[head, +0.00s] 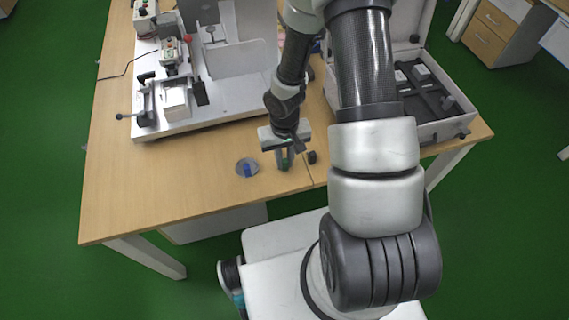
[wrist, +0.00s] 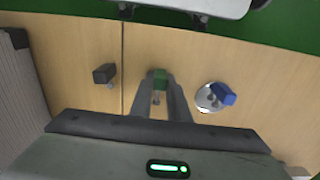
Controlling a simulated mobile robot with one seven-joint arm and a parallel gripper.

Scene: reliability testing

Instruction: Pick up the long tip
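A small green block with a thin metallic pin (wrist: 160,80) is between the two fingers of my gripper (wrist: 161,88) in the wrist view. The fingers are apart, one on each side of it; I cannot tell whether they press on it. In the head view my gripper (head: 284,160) points down near the table's front edge, with green showing at its fingers. A black tip (wrist: 104,74) lies to the left in the wrist view, and a blue tip (wrist: 223,94) to the right. I cannot tell by length which is the long one.
The blue tip is at a round metallic disc (wrist: 207,100) on the wooden table (head: 120,190). A white fixture board (head: 225,105) stands at the back left. An open grey case (head: 440,125) is at the right. The table's front left is clear.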

